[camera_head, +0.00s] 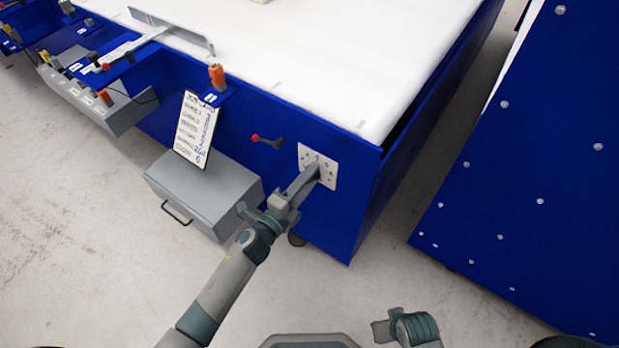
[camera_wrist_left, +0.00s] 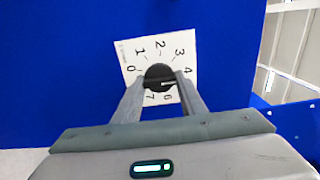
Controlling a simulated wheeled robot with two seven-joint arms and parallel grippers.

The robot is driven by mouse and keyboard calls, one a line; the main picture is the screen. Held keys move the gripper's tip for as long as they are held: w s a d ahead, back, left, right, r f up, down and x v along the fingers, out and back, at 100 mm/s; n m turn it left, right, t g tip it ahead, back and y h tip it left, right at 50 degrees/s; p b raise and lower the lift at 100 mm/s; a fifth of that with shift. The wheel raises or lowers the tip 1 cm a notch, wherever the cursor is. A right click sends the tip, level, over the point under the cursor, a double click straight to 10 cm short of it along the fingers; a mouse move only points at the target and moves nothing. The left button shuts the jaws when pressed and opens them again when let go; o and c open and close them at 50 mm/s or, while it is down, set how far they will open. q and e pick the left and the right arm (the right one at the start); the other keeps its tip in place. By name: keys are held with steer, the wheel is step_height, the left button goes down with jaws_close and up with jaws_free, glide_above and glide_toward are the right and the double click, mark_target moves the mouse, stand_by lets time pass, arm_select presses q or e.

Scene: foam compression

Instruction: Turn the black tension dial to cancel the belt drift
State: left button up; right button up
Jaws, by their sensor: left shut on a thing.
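The black tension dial (camera_wrist_left: 158,76) sits on a white square plate numbered around it, on the blue machine side. In the left wrist view its white mark points right, just below the 4; a finger hides the 5. My left gripper (camera_wrist_left: 160,84) has one finger on each side of the dial and is shut on it. In the head view the left gripper (camera_head: 314,174) reaches the white dial plate (camera_head: 306,155) and covers the dial. Part of my right arm (camera_head: 408,328) shows at the bottom edge; its fingers cannot be made out.
A red-tipped black lever (camera_head: 268,141) sticks out left of the plate. A handwritten board (camera_head: 196,130) stands above a grey box (camera_head: 205,192) with a handle. An orange-topped device (camera_head: 217,77) is on the machine's edge. Another blue panel (camera_head: 530,170) stands right, across a floor gap.

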arm_select(q)
steer(key=o, duration=1.1)
steer(key=shift+c, duration=0.2)
steer(key=b+v, duration=0.1)
steer(key=v, duration=1.6)
steer(key=shift+s+a, duration=0.15)
steer(key=shift+s, duration=0.05)
arm_select(e)
steer(key=shift+w+v, duration=0.15)
steer(key=shift+v, duration=0.6)
steer(key=shift+w+v, duration=0.1)
steer(key=shift+v, duration=0.7)
steer(key=shift+w+a, duration=0.1)
steer(key=shift+w, duration=0.05)
